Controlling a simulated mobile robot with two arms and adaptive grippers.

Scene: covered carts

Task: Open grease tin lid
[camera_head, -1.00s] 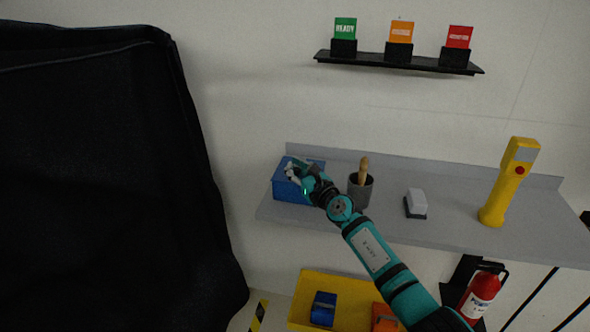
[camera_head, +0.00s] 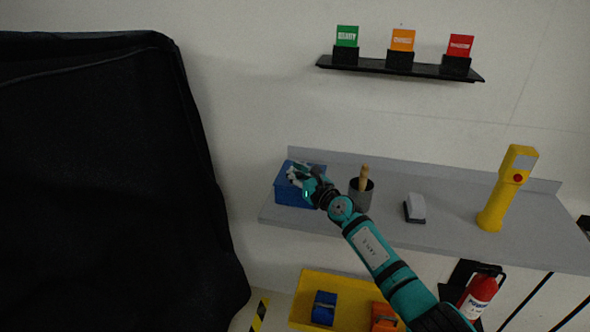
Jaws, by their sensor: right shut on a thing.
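My right gripper (camera_head: 298,176) is at the top of a blue box (camera_head: 290,196) on the left end of the grey shelf. It is shut on a small pale grey thing, mostly hidden by the fingers; I cannot tell what it is. The gripper and wrist cover part of the box top, so I cannot tell whether the box is open. A dark grey cup (camera_head: 361,197) with a wooden handle (camera_head: 364,174) sticking up stands just right of my wrist; no lid shows on it. No thing here is clearly marked as the grease tin. My left gripper is out of view.
The grey shelf (camera_head: 460,236) also holds a white and black block (camera_head: 415,207) and a yellow handheld device (camera_head: 506,190). A black ledge (camera_head: 400,68) with coloured cards is above. Below are a yellow tray (camera_head: 352,284) and a red extinguisher (camera_head: 478,296). A black cover (camera_head: 100,180) fills the left.

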